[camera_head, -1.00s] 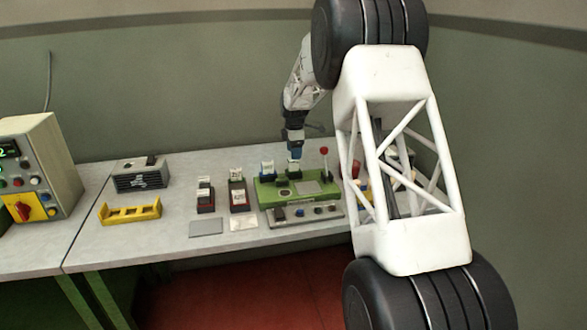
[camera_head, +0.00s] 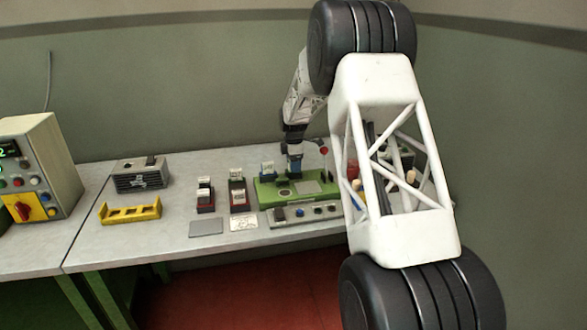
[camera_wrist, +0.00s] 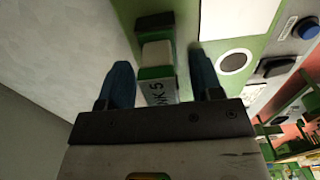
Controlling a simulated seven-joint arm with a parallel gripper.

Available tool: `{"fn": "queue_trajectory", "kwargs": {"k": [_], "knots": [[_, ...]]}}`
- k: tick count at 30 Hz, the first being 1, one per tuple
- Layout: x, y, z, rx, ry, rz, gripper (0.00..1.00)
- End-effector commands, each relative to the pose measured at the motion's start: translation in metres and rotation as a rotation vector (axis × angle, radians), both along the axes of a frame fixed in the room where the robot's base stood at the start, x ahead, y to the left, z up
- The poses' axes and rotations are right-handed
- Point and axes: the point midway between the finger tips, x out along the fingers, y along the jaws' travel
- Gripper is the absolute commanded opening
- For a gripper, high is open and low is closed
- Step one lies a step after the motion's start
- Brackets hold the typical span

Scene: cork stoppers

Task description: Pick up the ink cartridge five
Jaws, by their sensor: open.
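The ink cartridge five (camera_wrist: 157,75) shows in the wrist view as a green and white block with a dark end and a label reading "NK 5". It sits at the green fixture (camera_wrist: 250,22). My gripper (camera_wrist: 158,57) is open, with one blue finger on each side of the cartridge.
Two red-and-black cartridges (camera_head: 205,196) (camera_head: 237,192) stand farther left. A red-knobbed lever (camera_head: 324,152) rises close on the right. A yellow rack (camera_head: 130,214) and a grey box (camera_head: 141,178) lie far left.

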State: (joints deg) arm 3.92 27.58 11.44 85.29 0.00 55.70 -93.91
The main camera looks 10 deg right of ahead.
Motion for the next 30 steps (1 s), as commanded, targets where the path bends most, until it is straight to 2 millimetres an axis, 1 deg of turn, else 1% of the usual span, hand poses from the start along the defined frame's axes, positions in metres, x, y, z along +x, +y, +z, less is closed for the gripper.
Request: {"fn": "queue_trajectory", "kwargs": {"k": [3, 6, 21, 23, 30], "knots": [[-0.0002, -0.0001, -0.0086, 0.000, 0.000, 0.000, 0.60], [-0.0003, -0.0001, -0.0110, 0.000, 0.000, 0.000, 0.60], [-0.0002, -0.0001, -0.0110, 0.000, 0.000, 0.000, 0.60], [-0.0002, -0.0001, -0.0110, 0.000, 0.000, 0.000, 0.52], [-0.0002, 0.0000, -0.0110, 0.000, 0.000, 0.000, 0.15]]}}
